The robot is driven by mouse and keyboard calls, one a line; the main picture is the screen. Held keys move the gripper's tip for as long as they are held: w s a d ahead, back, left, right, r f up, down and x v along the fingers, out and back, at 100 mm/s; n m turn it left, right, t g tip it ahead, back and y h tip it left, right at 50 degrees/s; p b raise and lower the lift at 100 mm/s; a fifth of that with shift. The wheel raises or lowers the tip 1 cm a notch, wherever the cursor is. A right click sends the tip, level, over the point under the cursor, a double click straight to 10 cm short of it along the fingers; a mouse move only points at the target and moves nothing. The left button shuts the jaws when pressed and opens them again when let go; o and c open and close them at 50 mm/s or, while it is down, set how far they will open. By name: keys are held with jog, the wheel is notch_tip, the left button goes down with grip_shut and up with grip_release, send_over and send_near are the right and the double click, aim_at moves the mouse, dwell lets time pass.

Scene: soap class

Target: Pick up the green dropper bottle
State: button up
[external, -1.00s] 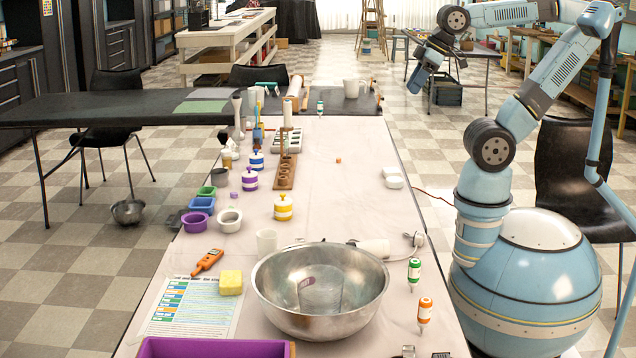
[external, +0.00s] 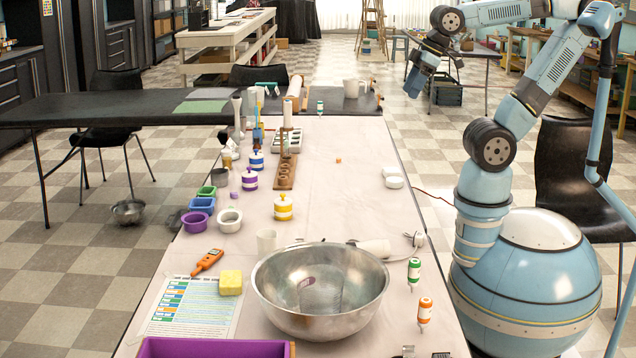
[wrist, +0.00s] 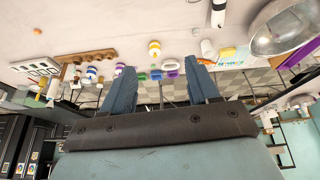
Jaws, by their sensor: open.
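I cannot make out either green bottle in the wrist view. My gripper (external: 413,86) is raised beyond the table's right edge, well apart from both bottles. In the wrist view my gripper (wrist: 160,68) shows two blue fingers spread wide with nothing between them.
Jars and a wooden rack (external: 285,175) line the left side. The table's middle right is mostly clear.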

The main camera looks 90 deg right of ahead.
jog(key=w+a+f+n+g+h, duration=0.35)
jog(key=w+a+f+n, duration=0.3)
jog(key=a+f, duration=0.25)
jog(key=n+t+h, duration=0.2)
jog(key=n+t, duration=1.4)
jog(key=n, duration=1)
send_near(414, 268)
jog(key=shift+m+y, duration=0.25)
jog(key=w+d, duration=0.2)
jog(key=w, duration=0.1)
jog(key=w+d+f, duration=0.1)
jog(key=w, duration=0.1)
jog(key=shift+w+d, duration=0.1)
jog(key=shift+d, duration=0.25)
jog(key=shift+x, duration=2.9)
jog(key=shift+a+r, duration=0.15)
jog(key=shift+a, duration=0.05)
jog(key=shift+c, duration=0.4)
jog(key=c, duration=0.9)
jog(key=shift+r, duration=0.1)
jog(key=shift+c, duration=0.2)
